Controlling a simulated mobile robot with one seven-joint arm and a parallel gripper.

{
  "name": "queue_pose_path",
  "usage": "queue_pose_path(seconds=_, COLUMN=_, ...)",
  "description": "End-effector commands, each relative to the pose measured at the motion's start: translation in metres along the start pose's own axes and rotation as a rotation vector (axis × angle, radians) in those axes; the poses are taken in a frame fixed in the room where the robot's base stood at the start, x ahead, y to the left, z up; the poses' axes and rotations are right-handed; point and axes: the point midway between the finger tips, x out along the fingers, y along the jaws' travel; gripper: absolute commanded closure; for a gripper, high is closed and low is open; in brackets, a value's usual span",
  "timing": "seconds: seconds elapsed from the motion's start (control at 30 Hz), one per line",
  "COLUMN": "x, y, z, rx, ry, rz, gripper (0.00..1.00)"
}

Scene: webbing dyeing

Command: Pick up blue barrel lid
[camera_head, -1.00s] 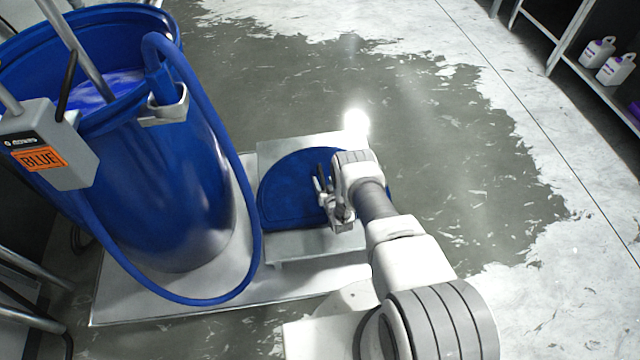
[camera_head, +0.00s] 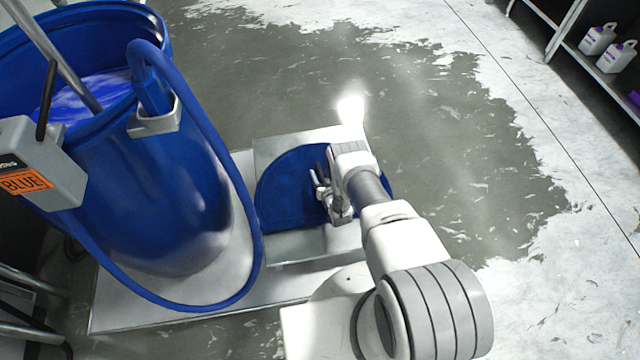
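The blue barrel lid (camera_head: 285,192) is a dark blue disc lying flat on a pale metal stand (camera_head: 290,246) beside the barrel. My gripper (camera_head: 318,189) is over the right part of the lid, its fingers pointing left. The fingers look apart, with nothing seen between them. I cannot tell whether they touch the lid. My gripper and wrist hide part of the lid's right side.
A large open blue barrel (camera_head: 165,205) with blue liquid stands at the left, with a blue hose (camera_head: 232,165) looping down beside it. A grey box labelled BLUE (camera_head: 50,165) hangs on its rim. White jugs (camera_head: 597,40) sit on a shelf at upper right. Floor beyond the stand is clear.

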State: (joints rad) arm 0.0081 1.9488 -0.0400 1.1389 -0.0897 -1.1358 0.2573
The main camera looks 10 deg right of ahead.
Motion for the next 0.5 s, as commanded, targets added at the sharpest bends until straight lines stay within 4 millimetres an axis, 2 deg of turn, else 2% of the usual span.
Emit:
queue_pose_path(seconds=0.03, x=0.0001, y=0.0000, z=-0.0001, rx=0.000, ry=0.000, rz=0.000, gripper=0.54)
queue_pose_path(seconds=0.3, x=0.0001, y=-0.0001, z=-0.0002, rx=0.000, ry=0.000, rz=0.000, gripper=1.00)
queue_pose_path(seconds=0.5, x=0.0002, y=-0.0001, z=-0.0003, rx=0.000, ry=0.000, rz=0.000, gripper=1.00)
